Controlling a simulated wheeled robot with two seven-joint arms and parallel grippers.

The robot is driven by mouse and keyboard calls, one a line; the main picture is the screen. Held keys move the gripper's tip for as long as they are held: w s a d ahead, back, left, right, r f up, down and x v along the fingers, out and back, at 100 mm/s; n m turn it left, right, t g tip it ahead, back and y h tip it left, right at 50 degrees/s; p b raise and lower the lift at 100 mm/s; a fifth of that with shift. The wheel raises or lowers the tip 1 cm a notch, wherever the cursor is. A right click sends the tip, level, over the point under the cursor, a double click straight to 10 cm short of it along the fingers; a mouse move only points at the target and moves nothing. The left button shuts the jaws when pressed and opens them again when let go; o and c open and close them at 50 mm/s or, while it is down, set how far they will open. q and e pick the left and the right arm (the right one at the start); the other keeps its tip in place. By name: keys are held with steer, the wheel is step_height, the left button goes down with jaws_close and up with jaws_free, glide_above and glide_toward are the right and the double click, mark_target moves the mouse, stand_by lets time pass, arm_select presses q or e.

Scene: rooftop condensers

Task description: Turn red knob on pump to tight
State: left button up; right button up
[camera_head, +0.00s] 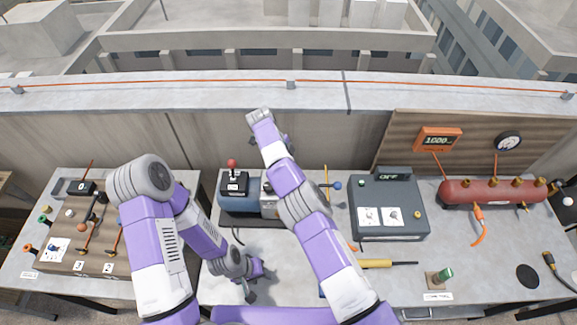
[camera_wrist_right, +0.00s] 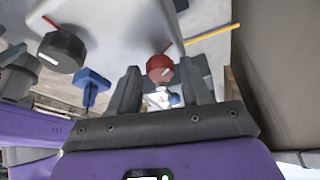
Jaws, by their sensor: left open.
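A blue-grey pump (camera_head: 256,196) stands on a dark base on the middle table, partly covered by my right arm. In the right wrist view, a round red knob (camera_wrist_right: 160,68) with a white mark shows between the fingertips of my right gripper (camera_wrist_right: 161,75), with a gap on each side. That gripper is open; whether the knob is within finger reach is unclear. In the head view my right arm hides this knob. My left gripper (camera_head: 252,285) is open and empty, low over the table's near part.
The right wrist view also shows a black knob (camera_wrist_right: 62,50), a blue fitting (camera_wrist_right: 90,88) and a yellow rod (camera_wrist_right: 212,33). A grey box (camera_head: 390,205) and a red tank (camera_head: 490,192) stand right. A valve board (camera_head: 75,255) stands left. A parapet runs behind.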

steer(key=shift+o, duration=0.7)
steer(key=shift+r, duration=0.3)
arm_select(q)
steer(key=shift+r, duration=0.15)
arm_select(e)
step_height(320, 180, up, 3)
steer(key=shift+f, duration=0.2)
arm_select(q)
step_height(320, 180, up, 6)
steer(key=p, duration=0.6)
arm_select(e)
step_height(320, 180, up, 7)
arm_select(q)
steer(key=shift+s, duration=0.1)
arm_select(e)
steer(key=shift+s+f, duration=0.1)
steer(key=shift+f, duration=0.05)
